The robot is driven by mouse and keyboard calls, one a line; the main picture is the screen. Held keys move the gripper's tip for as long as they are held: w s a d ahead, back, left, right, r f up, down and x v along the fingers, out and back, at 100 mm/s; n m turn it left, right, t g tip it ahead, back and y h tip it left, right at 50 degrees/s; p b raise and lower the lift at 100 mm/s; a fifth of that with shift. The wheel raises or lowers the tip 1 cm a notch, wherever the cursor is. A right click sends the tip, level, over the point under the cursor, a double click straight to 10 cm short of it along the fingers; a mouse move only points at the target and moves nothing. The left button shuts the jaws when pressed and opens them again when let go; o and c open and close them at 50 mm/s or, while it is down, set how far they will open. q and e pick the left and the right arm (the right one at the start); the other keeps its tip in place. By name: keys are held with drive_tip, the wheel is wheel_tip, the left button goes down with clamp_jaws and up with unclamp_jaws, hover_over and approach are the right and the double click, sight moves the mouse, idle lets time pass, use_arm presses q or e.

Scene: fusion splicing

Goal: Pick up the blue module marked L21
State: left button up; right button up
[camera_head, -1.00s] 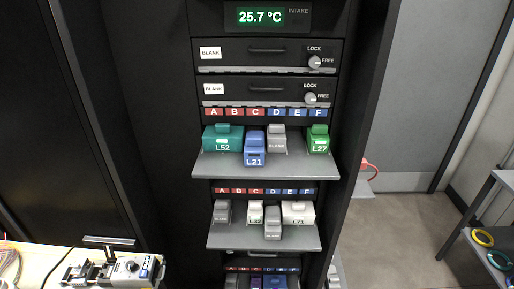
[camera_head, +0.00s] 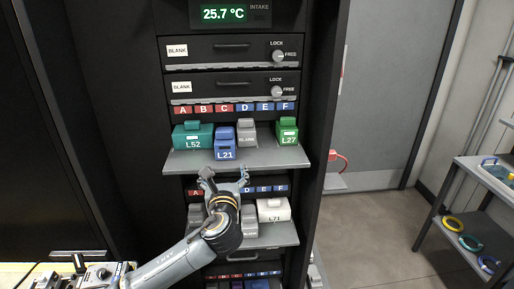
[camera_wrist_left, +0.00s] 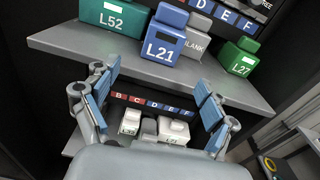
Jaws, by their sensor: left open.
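The blue module marked L21 (camera_head: 225,144) stands on the upper grey shelf of the rack, between the teal module L52 (camera_head: 193,136) and a grey blank module (camera_head: 247,134). It also shows in the left wrist view (camera_wrist_left: 163,42), standing at the shelf's front part. My left gripper (camera_head: 224,176) is open and empty, just below the front edge of the upper shelf and under L21. In the left wrist view its two blue-padded fingers (camera_wrist_left: 155,98) are spread apart, short of the shelf. My right gripper is not in view.
The upper shelf (camera_head: 200,163) juts out above my left gripper. The green module L27 (camera_head: 287,131) stands at its right. The lower shelf (camera_head: 275,235) holds white module L71 (camera_head: 273,210) and grey modules. A cart (camera_head: 470,175) stands at the right.

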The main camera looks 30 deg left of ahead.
sight(225, 147)
use_arm(q)
drive_tip(key=shift+m, duration=0.3)
drive_tip(key=w+a, duration=0.1)
drive_tip(key=w, duration=0.1)
drive_tip(key=w+a+r+p, duration=0.1)
drive_tip(key=w, duration=0.1)
drive_tip(key=w+a, duration=0.1)
drive_tip(key=w, duration=0.1)
drive_tip(key=shift+w+a+r, duration=0.1)
drive_tip(key=shift+r, duration=0.3)
drive_tip(key=shift+w+a, duration=0.3)
drive_tip(key=shift+w, duration=0.2)
drive_tip(key=shift+w+a+r+p, duration=0.15)
drive_tip(key=shift+w+a+p, duration=0.2)
drive_tip(key=shift+w+p, duration=0.2)
drive_tip(key=p+x, duration=0.1)
drive_tip(key=x, duration=0.2)
drive_tip(key=shift+a, duration=0.2)
drive_tip(key=shift+w+a, duration=0.15)
drive_tip(key=shift+w, duration=0.25)
drive_tip(key=c, duration=1.3)
drive_tip(key=shift+c, duration=0.6)
drive_tip(key=shift+r, duration=0.15)
